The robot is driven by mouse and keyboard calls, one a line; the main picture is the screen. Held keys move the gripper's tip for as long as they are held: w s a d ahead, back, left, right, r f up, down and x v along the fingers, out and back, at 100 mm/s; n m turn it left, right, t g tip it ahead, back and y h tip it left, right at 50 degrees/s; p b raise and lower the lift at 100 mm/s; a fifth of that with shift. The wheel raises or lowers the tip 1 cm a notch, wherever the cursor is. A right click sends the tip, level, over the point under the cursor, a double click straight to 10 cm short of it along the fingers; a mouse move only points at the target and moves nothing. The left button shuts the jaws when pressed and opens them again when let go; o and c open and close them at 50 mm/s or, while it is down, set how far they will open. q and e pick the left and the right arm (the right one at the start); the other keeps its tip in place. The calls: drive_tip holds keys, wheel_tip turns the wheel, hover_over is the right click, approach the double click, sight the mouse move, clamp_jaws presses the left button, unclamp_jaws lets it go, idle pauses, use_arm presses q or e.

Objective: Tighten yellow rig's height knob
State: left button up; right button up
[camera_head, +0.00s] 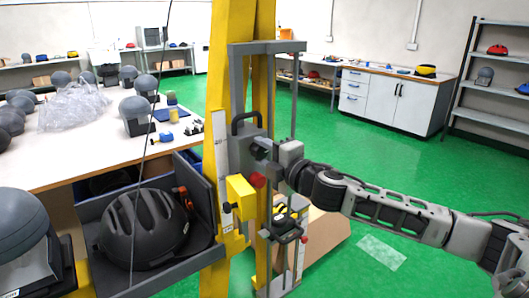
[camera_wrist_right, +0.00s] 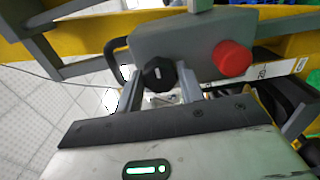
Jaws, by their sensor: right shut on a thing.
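The yellow rig (camera_head: 229,60) stands upright in the middle of the head view. A grey carriage block with a black handle is mounted on it, and the block (camera_wrist_right: 190,42) fills the upper part of the right wrist view. The black height knob (camera_wrist_right: 159,73) sticks out of the block's lower face. My right gripper (camera_wrist_right: 159,88) is shut on this knob, one finger on each side. In the head view, my right gripper (camera_head: 268,152) reaches the carriage from the right and hides much of the knob. My left gripper is in neither view.
A red knob (camera_wrist_right: 232,58) sits right beside the black one; it also shows in the head view (camera_head: 257,180). A black helmet (camera_head: 143,228) lies in a grey tray left of the rig. A white table with several headforms stands behind. Green floor at right is mostly clear.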

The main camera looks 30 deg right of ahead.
drive_tip(key=shift+r, duration=0.1)
drive_tip(key=o, duration=1)
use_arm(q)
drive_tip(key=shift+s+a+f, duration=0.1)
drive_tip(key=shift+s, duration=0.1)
use_arm(e)
drive_tip(key=shift+s, duration=0.25)
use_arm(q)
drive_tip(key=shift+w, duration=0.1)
use_arm(e)
drive_tip(key=s+d, duration=0.1)
drive_tip(key=s, duration=1.4)
drive_tip(key=shift+s+d, duration=0.15)
drive_tip(key=shift+s, duration=0.1)
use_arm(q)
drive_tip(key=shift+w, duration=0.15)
